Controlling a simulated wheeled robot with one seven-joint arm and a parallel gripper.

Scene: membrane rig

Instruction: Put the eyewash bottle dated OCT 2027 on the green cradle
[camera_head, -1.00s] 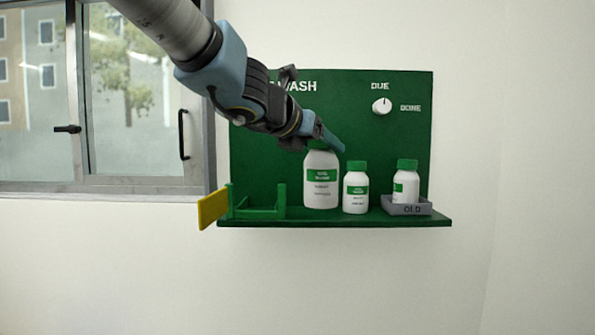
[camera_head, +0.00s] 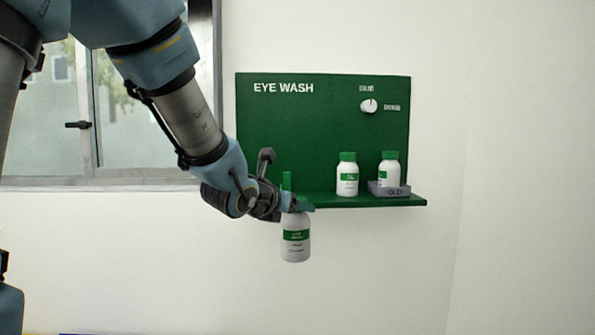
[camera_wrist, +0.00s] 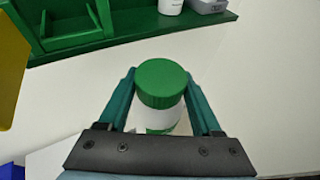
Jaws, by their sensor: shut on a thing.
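My gripper (camera_head: 297,207) is shut on a white eyewash bottle (camera_head: 295,245) with a green label, holding it upright by its top in front of and below the shelf edge. In the wrist view the bottle's green cap (camera_wrist: 161,82) sits between the two teal fingers. The date on its label is too small to read. The green cradle (camera_wrist: 72,25) shows at the top left of the wrist view, apart from the held bottle. In the head view my arm and gripper hide most of the cradle, with one green post (camera_head: 287,181) visible.
Another bottle (camera_head: 389,172) stands in the grey OLD tray (camera_head: 390,190) at the right. A DUE/DONE knob (camera_head: 369,106) is on the green board. A yellow panel (camera_wrist: 12,65) is left of the cradle.

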